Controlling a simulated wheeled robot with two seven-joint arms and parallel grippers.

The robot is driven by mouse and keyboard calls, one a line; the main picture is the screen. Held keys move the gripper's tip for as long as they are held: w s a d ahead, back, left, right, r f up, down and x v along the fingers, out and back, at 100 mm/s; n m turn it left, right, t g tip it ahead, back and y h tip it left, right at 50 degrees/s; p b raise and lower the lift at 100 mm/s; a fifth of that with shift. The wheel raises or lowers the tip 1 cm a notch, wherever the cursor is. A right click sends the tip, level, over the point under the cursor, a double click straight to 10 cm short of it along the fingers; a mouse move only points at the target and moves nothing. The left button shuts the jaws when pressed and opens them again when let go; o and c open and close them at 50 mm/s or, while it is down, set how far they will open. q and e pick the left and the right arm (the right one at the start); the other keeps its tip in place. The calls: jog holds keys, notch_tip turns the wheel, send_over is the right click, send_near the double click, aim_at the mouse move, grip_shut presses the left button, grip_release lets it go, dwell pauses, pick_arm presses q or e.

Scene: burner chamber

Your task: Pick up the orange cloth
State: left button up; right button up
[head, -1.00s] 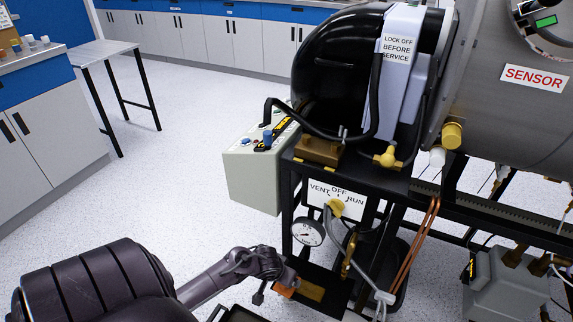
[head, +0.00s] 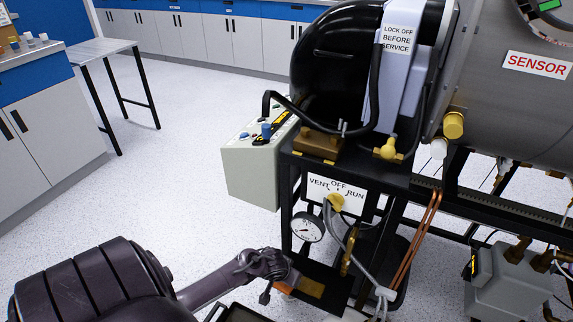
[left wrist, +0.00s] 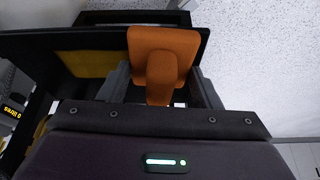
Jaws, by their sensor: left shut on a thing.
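The orange cloth (left wrist: 164,50) shows in the left wrist view as a folded, soft orange piece with a raised middle part. That part lies between the two fingers of my left gripper (left wrist: 162,88), which are shut on it. The cloth is at the edge of a dark shelf. In the head view only a small orange patch of the cloth (head: 283,289) shows beside my left gripper (head: 290,277), low at the cart's left side. The rest of it is hidden by the gripper. My right gripper is not in view.
A yellow piece (head: 310,287) lies on the lower shelf, close to the cloth. A gauge (head: 308,228), hoses and the black frame stand just above and right of the gripper. A dark tray (head: 245,312) is at the bottom edge. The floor (head: 165,190) to the left is clear.

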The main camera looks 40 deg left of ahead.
pick_arm(q)
jog(key=shift+c, duration=0.5)
jog(key=shift+r, duration=0.4)
notch_tip(320, 180, up, 19)
jog(key=p, duration=0.7)
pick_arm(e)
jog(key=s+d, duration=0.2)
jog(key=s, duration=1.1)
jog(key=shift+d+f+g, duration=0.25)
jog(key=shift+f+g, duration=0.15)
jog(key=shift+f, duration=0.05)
pick_arm(q)
jog(key=shift+r, duration=0.1)
